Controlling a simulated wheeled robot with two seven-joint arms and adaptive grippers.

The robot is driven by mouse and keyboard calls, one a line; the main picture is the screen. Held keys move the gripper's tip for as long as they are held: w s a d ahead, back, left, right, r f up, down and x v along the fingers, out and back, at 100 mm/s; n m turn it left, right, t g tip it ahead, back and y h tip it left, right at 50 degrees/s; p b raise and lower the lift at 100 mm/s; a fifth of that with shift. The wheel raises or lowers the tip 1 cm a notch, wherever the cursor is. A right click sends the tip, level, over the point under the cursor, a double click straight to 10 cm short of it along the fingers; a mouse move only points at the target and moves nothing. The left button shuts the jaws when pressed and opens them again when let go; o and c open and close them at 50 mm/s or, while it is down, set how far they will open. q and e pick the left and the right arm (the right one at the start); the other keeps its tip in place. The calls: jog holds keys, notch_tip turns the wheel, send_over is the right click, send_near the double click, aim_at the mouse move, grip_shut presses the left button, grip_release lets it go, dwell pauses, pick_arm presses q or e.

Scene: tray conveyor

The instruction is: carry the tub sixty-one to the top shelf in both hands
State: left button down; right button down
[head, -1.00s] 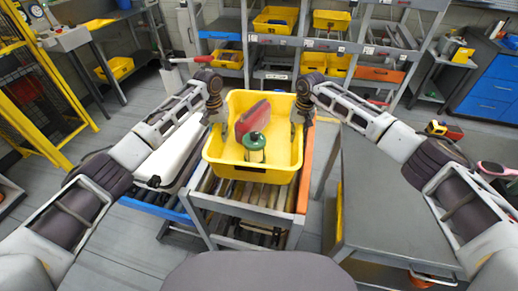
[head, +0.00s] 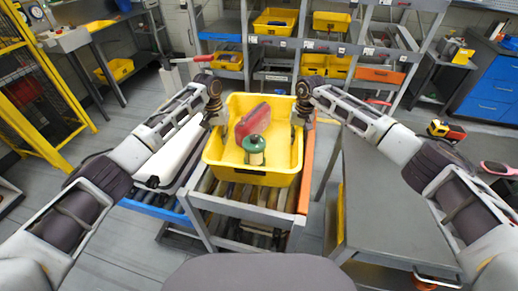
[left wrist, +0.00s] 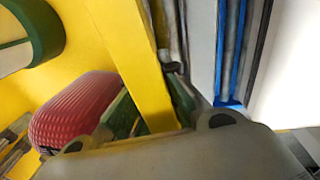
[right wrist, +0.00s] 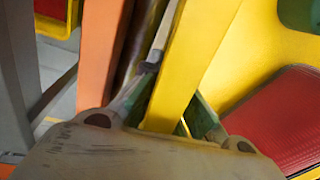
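The yellow tub (head: 250,178) is in the middle of the head view, at the end of a roller stand; no number is readable on it. A red ribbed item (head: 252,121) and a green-lidded jar with a pale body (head: 254,151) are inside it. My left gripper (head: 217,118) is at the tub's left wall. In the left wrist view its fingers (left wrist: 155,108) straddle the yellow wall, close against it. My right gripper (head: 301,117) is at the right wall. In the right wrist view its fingers (right wrist: 165,105) clasp that wall. The tub's underside is hidden.
A shelf rack (head: 300,42) with several yellow tubs stands behind. The roller stand (head: 240,222) has an orange side rail (head: 306,170). A grey table (head: 385,200) is at the right, a white case (head: 172,150) at the left. A yellow fence (head: 45,90) stands far left.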

pick_arm(q)
jog(key=shift+f, duration=0.15)
pick_arm(e)
jog(key=shift+f, duration=0.15)
pick_arm(q)
jog(key=c, duration=1.6)
grip_release()
jog(key=shift+c, duration=0.2)
pick_arm(e)
jog(key=c, duration=1.6)
grip_release()
jog(key=shift+s, duration=0.1)
jog(key=shift+c, duration=0.2)
pick_arm(q)
jog(key=shift+a+r, duration=0.2)
jog(key=shift+r, duration=1.8)
jog(key=shift+a+r, duration=0.2)
jog(key=shift+r, duration=1.75)
jog(key=shift+a+r, duration=0.2)
jog(key=shift+r, duration=1.8)
jog(key=shift+w, duration=0.1)
pick_arm(e)
jog(key=shift+d+r, duration=0.2)
jog(key=shift+r, duration=1.8)
jog(key=shift+d+r, duration=0.2)
jog(key=shift+r, duration=1.75)
jog(key=shift+d+r, duration=0.2)
jog(key=shift+r, duration=1.8)
jog(key=shift+s, duration=0.1)
